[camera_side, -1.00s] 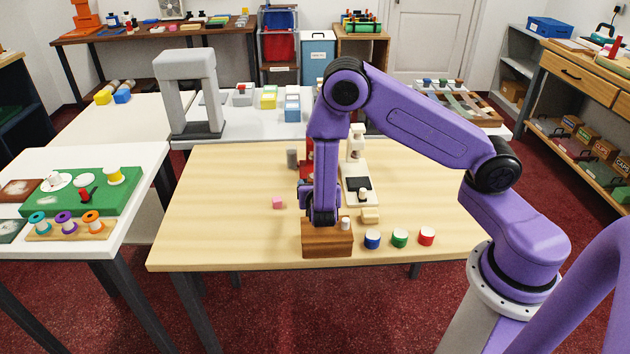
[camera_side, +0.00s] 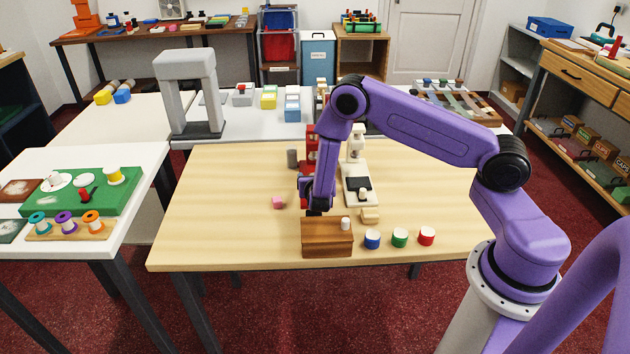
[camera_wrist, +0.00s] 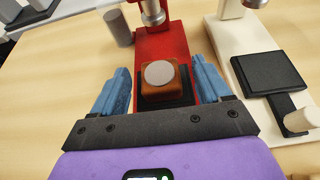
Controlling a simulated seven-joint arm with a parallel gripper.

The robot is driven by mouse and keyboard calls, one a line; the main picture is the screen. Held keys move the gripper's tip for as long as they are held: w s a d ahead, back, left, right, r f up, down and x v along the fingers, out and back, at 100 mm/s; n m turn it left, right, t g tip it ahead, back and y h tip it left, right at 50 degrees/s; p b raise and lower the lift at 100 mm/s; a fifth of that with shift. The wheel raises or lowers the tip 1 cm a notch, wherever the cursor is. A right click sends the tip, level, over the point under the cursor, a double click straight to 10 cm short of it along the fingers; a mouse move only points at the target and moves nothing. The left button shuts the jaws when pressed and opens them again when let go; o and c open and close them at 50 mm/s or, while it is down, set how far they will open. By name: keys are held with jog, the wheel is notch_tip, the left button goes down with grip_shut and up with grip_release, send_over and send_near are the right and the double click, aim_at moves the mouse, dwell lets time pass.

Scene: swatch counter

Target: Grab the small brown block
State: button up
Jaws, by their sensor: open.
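The small brown block (camera_wrist: 161,95) is in the wrist view, with a round grey disc (camera_wrist: 159,74) on its top. It sits on a black pad at the foot of a red press-like stand (camera_wrist: 165,42). My gripper (camera_wrist: 162,84) is open, with one blue finger to each side of the block and a gap on both sides. How far the fingertips are above the block is hard to tell. In the side view my gripper (camera_side: 315,208) is low over the table, behind a larger wooden box (camera_side: 327,240), and the small block is hidden there.
A cream stand (camera_side: 356,180) with a black pad is right of the red stand. A grey cylinder (camera_side: 292,158) and a pink block (camera_side: 279,202) are to the left. Blue, green and red white-topped pots (camera_side: 399,238) line the front right. The table's left part is clear.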

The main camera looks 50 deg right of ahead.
jog(key=c, duration=1.1)
jog(key=shift+c, duration=0.2)
jog(key=shift+r, duration=0.15)
